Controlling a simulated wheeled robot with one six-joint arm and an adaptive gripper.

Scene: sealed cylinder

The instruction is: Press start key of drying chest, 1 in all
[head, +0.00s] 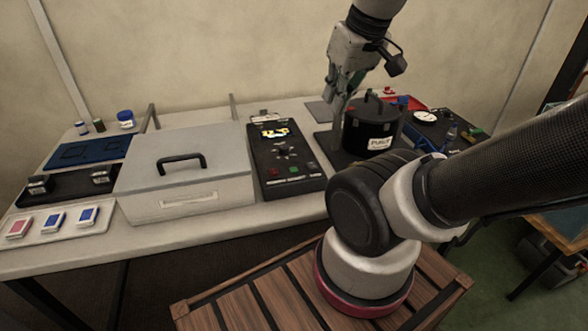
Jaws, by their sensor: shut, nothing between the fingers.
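The drying chest appears to be the pale grey box (185,180) with a black handle on its closed lid. A black control panel (287,185) stands against its right side. The panel has a lit display (274,132), a dial (284,152), a red key (273,171) and a green key (293,169). The key labels are too small to read. My gripper (335,98) points down, shut and empty, behind and to the right of the panel, near a grey upright post. It looks apart from the keys. Its fingertips are hard to make out against the post.
A black lidded cylinder (373,128) with a white label stands right of the panel, near my arm. A white dial gauge (426,115) lies farther right. Black trays, coloured cards (53,220) and a blue-capped jar (125,119) are at left. The panel's front is clear.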

